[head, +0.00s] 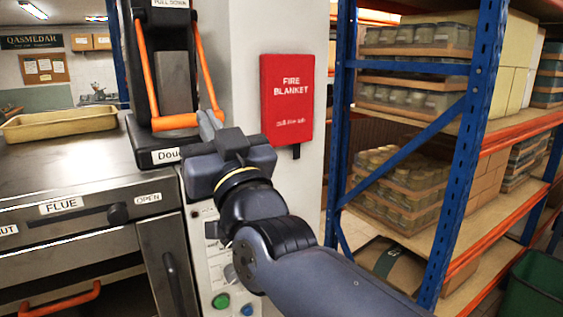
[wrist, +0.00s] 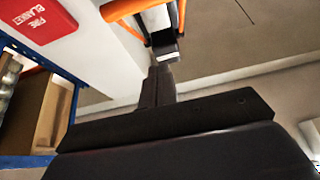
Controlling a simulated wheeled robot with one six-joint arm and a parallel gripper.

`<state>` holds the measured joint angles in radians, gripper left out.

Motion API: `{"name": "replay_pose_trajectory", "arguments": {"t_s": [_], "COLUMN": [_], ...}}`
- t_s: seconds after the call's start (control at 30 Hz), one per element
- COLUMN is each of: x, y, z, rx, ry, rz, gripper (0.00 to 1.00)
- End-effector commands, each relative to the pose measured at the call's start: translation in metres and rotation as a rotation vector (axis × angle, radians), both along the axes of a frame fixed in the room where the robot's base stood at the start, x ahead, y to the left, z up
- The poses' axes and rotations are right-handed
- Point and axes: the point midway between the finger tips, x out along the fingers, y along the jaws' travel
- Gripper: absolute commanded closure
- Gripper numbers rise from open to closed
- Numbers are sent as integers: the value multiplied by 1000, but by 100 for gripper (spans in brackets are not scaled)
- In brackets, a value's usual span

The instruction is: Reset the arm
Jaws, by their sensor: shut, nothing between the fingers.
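My gripper (head: 208,124) is in the middle left of the head view, at the end of my arm, which reaches in from the lower right. Its fingers are together, with nothing seen between them. They appear close to the lower right end of an orange bar handle (head: 174,122) on a dark machine; I cannot tell whether they touch it. In the wrist view the closed fingers (wrist: 163,70) point up toward a dark, light-ended part, with the orange handle (wrist: 122,9) just beyond at the upper left.
A red fire blanket box (head: 287,98) hangs on a pale pillar right of my gripper. A blue and orange rack (head: 478,120) with trays of jars stands at the right. A metal oven (head: 75,180) labelled FLUE, with a tan tray (head: 62,122) on top, is at the left.

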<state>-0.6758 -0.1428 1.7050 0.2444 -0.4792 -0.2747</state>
Motion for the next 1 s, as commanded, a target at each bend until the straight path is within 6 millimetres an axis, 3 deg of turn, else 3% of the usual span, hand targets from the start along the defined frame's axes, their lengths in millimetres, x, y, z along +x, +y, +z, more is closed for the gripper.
{"name": "replay_pose_trajectory", "arguments": {"t_s": [0.43,1.0], "x": [-46,-52], "y": [-28,-32], "z": [-29,-32], "rx": [0,-3], "ry": [-1,2], "rz": [1,-1], "gripper": [100,100]}}
